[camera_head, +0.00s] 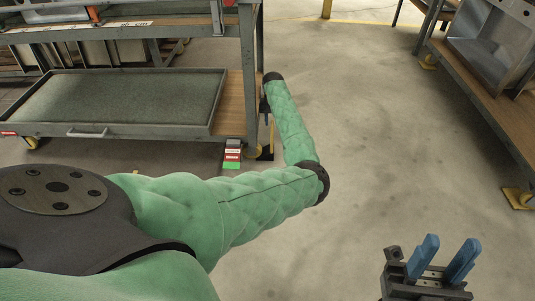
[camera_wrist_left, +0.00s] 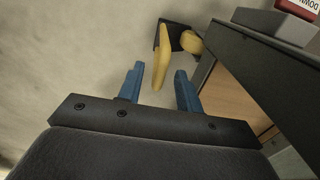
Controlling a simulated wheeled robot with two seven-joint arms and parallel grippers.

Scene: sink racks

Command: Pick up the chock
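In the left wrist view, a yellow upright piece (camera_wrist_left: 162,55) rises beside a dark base (camera_wrist_left: 176,34) on the floor, apparently the chock. It lies beyond my left gripper (camera_wrist_left: 160,88), whose two blue fingers are open and apart. The yellow piece shows in the gap between the fingers; I cannot tell whether it touches them. In the head view the left gripper (camera_head: 267,112) is mostly hidden by my green arm, near the cart's corner leg. My right gripper (camera_head: 447,258) is open and empty at the lower right.
A yellow caster (camera_wrist_left: 191,42) stands close beside the dark base. The metal cart (camera_head: 240,85) with a wooden lower shelf stands right of the left fingers in the wrist view. Another shelf unit (camera_head: 510,95) is at the right. The floor between (camera_head: 370,120) is clear.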

